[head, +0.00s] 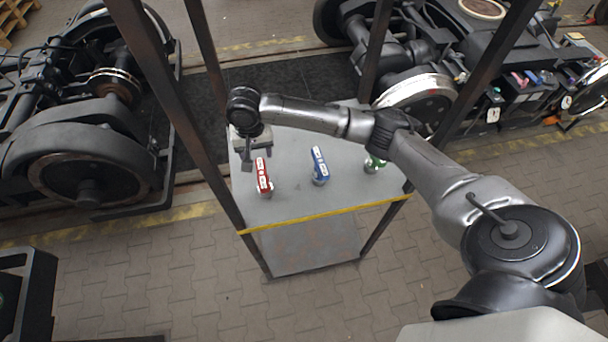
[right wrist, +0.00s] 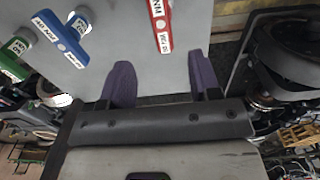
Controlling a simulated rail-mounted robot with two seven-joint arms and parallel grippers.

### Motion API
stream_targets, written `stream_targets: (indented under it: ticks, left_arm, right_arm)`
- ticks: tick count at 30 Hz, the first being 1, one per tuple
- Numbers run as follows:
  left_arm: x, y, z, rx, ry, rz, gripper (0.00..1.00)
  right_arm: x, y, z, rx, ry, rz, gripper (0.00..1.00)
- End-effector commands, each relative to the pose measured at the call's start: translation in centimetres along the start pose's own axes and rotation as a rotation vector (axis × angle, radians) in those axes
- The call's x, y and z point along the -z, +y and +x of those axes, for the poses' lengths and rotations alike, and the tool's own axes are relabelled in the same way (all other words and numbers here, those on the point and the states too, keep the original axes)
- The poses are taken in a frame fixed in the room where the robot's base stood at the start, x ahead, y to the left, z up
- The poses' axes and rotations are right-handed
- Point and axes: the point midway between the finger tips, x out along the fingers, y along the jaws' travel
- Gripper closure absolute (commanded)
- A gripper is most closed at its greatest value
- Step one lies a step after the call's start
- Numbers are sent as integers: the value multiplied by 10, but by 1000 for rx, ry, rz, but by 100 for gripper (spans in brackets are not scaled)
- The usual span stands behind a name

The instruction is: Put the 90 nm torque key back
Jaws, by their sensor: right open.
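Three torque keys stand apart on a grey table (head: 290,205): a red one (head: 263,177), a blue one (head: 319,166) and a green one (head: 374,163). The right wrist view shows the red key (right wrist: 161,22), the blue key (right wrist: 62,38) and the green key (right wrist: 14,66). They carry white labels, too small to read surely. My right gripper (head: 247,163) is over the table's left part, left of the red key. In its wrist view the two fingers (right wrist: 163,80) are apart with nothing between them; the red key lies beyond them. My left gripper is out of view.
Dark posts (head: 178,110) rise around the table, and a yellow strip (head: 325,214) marks its front edge. Tram bogies stand to the left (head: 85,150) and the back right (head: 430,70). The paved floor in front is clear.

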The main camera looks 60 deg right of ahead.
Motion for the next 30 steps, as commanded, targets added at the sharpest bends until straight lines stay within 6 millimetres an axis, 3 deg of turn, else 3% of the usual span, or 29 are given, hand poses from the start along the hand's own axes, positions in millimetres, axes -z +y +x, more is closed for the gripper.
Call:
stream_targets:
  ticks: [4, 7, 12, 17, 21, 24, 30]
  left_arm:
    - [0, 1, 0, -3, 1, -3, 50]
    - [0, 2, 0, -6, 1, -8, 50]
    - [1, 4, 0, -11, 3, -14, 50]
    - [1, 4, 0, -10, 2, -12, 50]
    - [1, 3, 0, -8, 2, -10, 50]
    - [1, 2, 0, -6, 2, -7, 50]
    - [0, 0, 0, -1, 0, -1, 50]
  right_arm:
    - [-7, -2, 7, 3, -2, -29, 43]
    - [-29, -9, 26, 19, -3, -118, 43]
    - [-95, -20, 74, 88, 7, -365, 43]
    - [-159, -19, 107, 176, 38, -572, 43]
    - [-214, -3, 125, 248, 91, -713, 43]
    - [-244, 16, 131, 273, 141, -780, 43]
    - [-283, 66, 132, 242, 234, -854, 43]
